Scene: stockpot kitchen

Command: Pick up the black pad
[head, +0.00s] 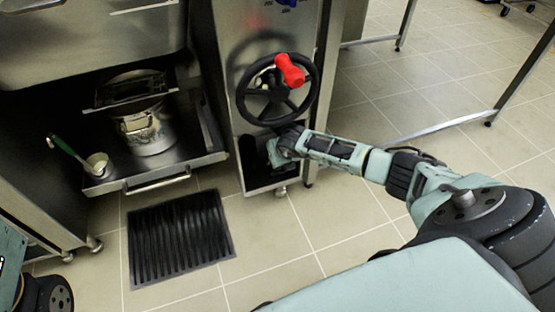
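A black, ridged rectangular pad (180,240) lies flat on the tiled floor in front of the cabinets, lower left of centre in the head view. Its whole top shows and nothing rests on it. My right arm reaches in from the right. My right gripper (275,152) is at the low dark opening of the steel cabinet under the handwheel, above and to the right of the pad and apart from it. Its fingers are too small and dark to tell whether they are open. My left gripper is not in view.
A steel stockpot (147,130) stands on a pulled-out shelf (160,172), with a dark, flat framed piece over it. A small ladle-like vessel with a green handle (66,150) is beside it. A black handwheel (246,105) with a red knob (290,70) is on the cabinet front. Floor right of the pad is clear.

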